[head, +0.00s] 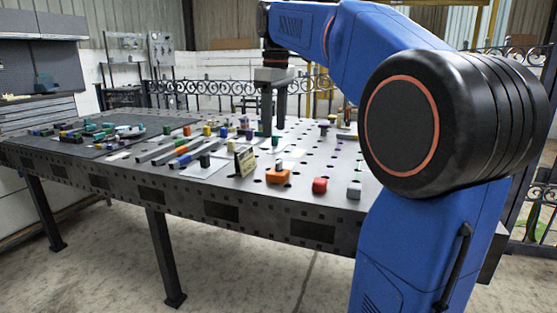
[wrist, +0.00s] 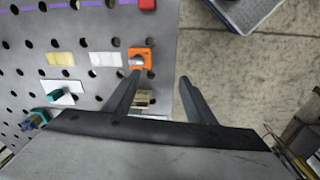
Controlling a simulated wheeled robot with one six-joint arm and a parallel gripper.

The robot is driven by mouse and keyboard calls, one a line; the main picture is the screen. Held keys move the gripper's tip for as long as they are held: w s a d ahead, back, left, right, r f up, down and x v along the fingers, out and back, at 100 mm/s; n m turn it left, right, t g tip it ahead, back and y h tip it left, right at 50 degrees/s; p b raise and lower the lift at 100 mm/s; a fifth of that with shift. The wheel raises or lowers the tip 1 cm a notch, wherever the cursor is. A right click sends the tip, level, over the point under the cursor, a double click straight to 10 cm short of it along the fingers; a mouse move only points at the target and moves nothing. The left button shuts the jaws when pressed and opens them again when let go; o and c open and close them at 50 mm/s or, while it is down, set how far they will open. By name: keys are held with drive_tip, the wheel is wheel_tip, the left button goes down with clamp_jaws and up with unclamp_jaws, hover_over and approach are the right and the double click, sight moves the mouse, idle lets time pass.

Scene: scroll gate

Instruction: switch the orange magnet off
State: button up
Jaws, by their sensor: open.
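The orange magnet (head: 278,176) is a small block near the front edge of the perforated steel table (head: 120,176). In the wrist view the orange magnet (wrist: 147,52) has a light grey part on its face. My gripper (head: 273,128) points down above the table, farther back than the magnet in the head view. In the wrist view my gripper (wrist: 160,76) is open with nothing between its fingers. The left fingertip appears over the magnet's lower edge there; the right one is over the floor beyond the table edge. I cannot tell whether the left finger touches the magnet.
A red block (head: 319,186) and a grey block (head: 354,190) stand right of the magnet. A small yellowish sign (head: 245,161) stands to its left. Several coloured parts and bars cover the table's left and middle. A tray (wrist: 243,10) shows beyond the table edge.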

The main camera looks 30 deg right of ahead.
wheel_tip(320, 180, up, 4)
drive_tip(key=n+g, duration=0.1)
hover_over(279, 161)
drive_tip(key=shift+n, duration=0.3)
wheel_tip(279, 161, down, 17)
drive_tip(key=shift+s+f, duration=0.1)
drive_tip(key=shift+f, duration=0.1)
drive_tip(key=c, duration=1)
